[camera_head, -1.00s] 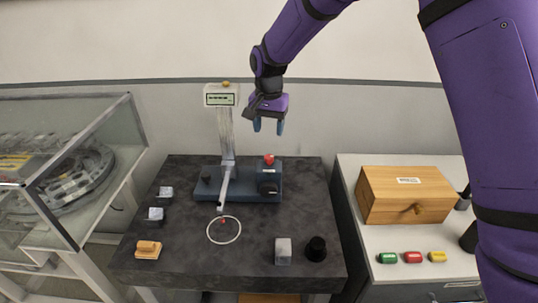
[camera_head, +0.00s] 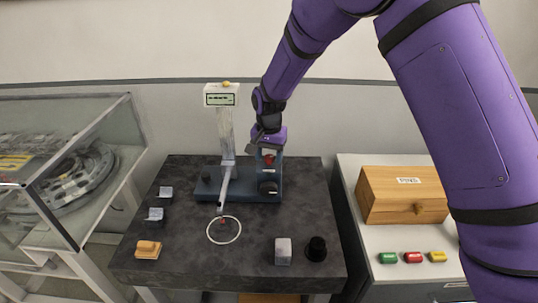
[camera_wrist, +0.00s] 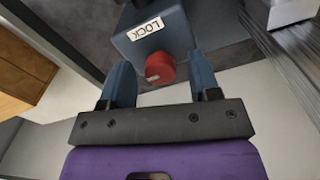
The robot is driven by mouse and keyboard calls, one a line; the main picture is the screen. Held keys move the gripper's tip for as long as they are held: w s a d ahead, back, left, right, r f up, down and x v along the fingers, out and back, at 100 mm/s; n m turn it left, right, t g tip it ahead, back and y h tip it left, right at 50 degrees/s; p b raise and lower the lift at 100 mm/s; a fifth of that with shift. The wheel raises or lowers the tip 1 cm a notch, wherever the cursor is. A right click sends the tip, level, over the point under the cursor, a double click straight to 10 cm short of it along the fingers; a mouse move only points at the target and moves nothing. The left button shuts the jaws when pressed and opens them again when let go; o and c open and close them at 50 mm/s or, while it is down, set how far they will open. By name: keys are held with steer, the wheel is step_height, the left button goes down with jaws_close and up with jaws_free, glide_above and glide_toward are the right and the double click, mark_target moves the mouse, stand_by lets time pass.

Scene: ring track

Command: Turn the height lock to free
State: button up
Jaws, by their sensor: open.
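The red lock knob (camera_wrist: 160,68) sits on a blue block beside a white "LOCK" label (camera_wrist: 145,28). In the head view the knob (camera_head: 269,159) is partly hidden by my gripper, on the right end of the gauge's blue base (camera_head: 208,186). My gripper (camera_head: 268,151) points down over the knob. In the wrist view my gripper (camera_wrist: 161,63) is open, with one blue finger on each side of the knob. Small gaps show between the fingers and the knob; I see no contact.
The gauge's column (camera_head: 226,132) and display (camera_head: 221,96) stand left of my gripper. A black dial (camera_head: 268,188) is in front of the knob. A grey block (camera_head: 283,251) and black knob-shaped piece (camera_head: 316,249) stand at front right; a wooden box (camera_head: 405,195) is farther right.

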steer(key=c, duration=0.9)
steer(key=shift+n, duration=0.4)
steer(key=n, duration=0.8)
steer(key=shift+d+n, duration=0.1)
steer(key=shift+n, duration=0.2)
steer(key=n, duration=0.4)
steer(key=shift+w, duration=0.1)
steer(key=n, duration=0.4)
steer(key=shift+n, duration=0.4)
